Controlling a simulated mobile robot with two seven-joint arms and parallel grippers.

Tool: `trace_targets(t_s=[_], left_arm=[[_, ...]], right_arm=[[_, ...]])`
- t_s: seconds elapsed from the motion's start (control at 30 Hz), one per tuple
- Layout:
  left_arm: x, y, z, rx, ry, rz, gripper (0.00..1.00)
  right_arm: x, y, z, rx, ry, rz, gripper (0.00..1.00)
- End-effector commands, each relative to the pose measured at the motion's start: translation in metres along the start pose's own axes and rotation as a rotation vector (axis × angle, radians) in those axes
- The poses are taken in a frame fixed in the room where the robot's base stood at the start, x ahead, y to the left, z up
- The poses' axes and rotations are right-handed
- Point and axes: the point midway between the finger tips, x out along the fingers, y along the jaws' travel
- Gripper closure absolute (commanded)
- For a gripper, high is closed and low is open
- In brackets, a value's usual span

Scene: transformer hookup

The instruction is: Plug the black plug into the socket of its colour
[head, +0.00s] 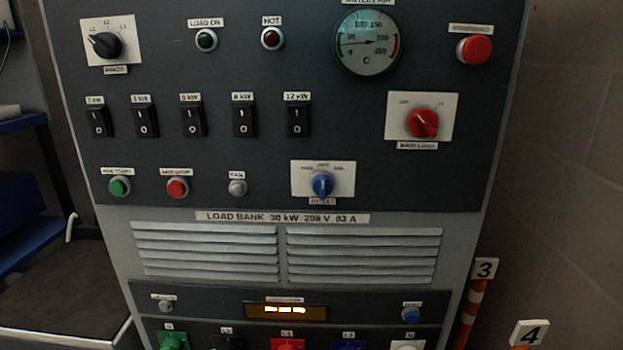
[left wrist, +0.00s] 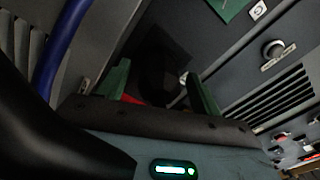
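A row of coloured sockets is cut off by the bottom edge of the head view. The black socket (head: 226,343) sits between the green socket (head: 172,341) and the red socket (head: 288,345). The blue socket (head: 348,346) and white socket (head: 408,346) are to the right. No black plug can be made out. My left gripper (left wrist: 163,90) shows in the left wrist view with its green fingers spread apart. A dark shape and a small red patch lie between or behind the fingers, too dark to identify. My right gripper is in neither view.
The grey load bank (head: 280,218) fills the head view, with switches, knobs and a gauge. Numbered striped posts (head: 472,310) stand at its right. A dark bench top (head: 50,290) is at left. A blue cable (left wrist: 62,45) crosses the left wrist view.

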Motion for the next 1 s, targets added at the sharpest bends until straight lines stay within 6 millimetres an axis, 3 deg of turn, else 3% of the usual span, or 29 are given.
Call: trace_targets(t_s=[0.03,0.33,1.0], left_arm=[[0.006,-0.01,-0.002,0.001,0.005,-0.018,0.34],[0.002,-0.01,-0.002,-0.002,0.004,-0.017,0.34],[-0.044,-0.005,-0.002,-0.004,0.003,-0.009,0.34]], right_arm=[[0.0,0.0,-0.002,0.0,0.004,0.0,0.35],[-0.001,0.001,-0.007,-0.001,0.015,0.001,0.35],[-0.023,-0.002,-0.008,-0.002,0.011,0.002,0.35]])
